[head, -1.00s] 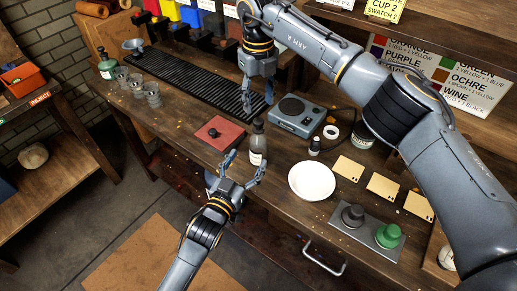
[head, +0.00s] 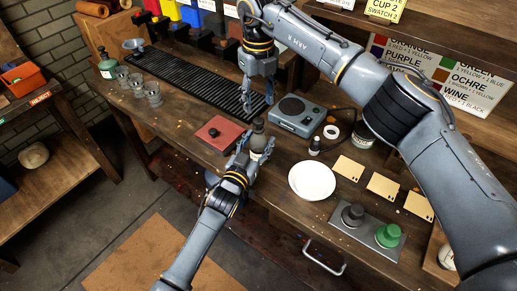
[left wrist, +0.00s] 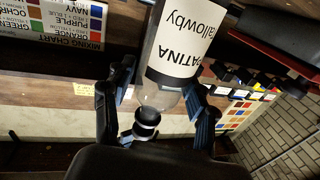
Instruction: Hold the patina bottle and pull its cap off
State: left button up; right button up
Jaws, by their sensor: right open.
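The patina bottle (head: 256,142) stands upright near the table's front edge, with a dark cap (head: 258,123) on top. In the left wrist view the bottle (left wrist: 172,55) appears upside down with its white label readable, and its dark cap (left wrist: 147,117) is toward the picture's bottom. My left gripper (head: 256,142) has one finger on each side of the bottle. In the left wrist view its fingers (left wrist: 160,92) flank the bottle near its shoulder; I cannot tell whether both touch it. My right gripper (head: 257,108) is open and empty, above and behind the bottle.
A red pad (head: 220,134) lies left of the bottle, and a white plate (head: 312,180) lies to its right. A grey scale-like device (head: 299,114) stands behind. Several clear cups (head: 137,84) and a green bottle (head: 107,66) stand far left. A panel with two knobs (head: 365,233) lies front right.

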pick_arm(q)
grip_shut()
pick_arm(e)
jog(key=shift+o, duration=0.4)
jog(key=shift+a+f, duration=0.2)
jog(key=s+a+f+n+y, duration=0.3)
jog(key=s+a+n+y, duration=0.1)
jog(key=a, duration=0.4)
jog(key=s+a+f+n+y, duration=0.3)
jog(key=a+f+y, duration=0.15)
jog(key=a, duration=0.35)
jog(key=s+a+r+n+t+y, duration=0.2)
jog(key=s+a+r+y, duration=0.4)
jog(key=y, duration=0.3)
jog(key=w+d+r+m+t+y, duration=0.1)
jog(key=w+d+r+m+t, duration=0.2)
jog(key=t, duration=0.4)
jog(key=m+t+h, duration=0.8)
jog(key=m+h, duration=0.2)
jog(key=h, duration=0.6)
send_near(259, 124)
jog(key=w, duration=0.3)
jog(key=w+a, duration=0.1)
jog(key=w, duration=0.3)
jog(key=w+f, duration=0.1)
jog(key=w, duration=0.3)
jog(key=shift+w+a, duration=0.2)
jog(key=shift+a, duration=0.1)
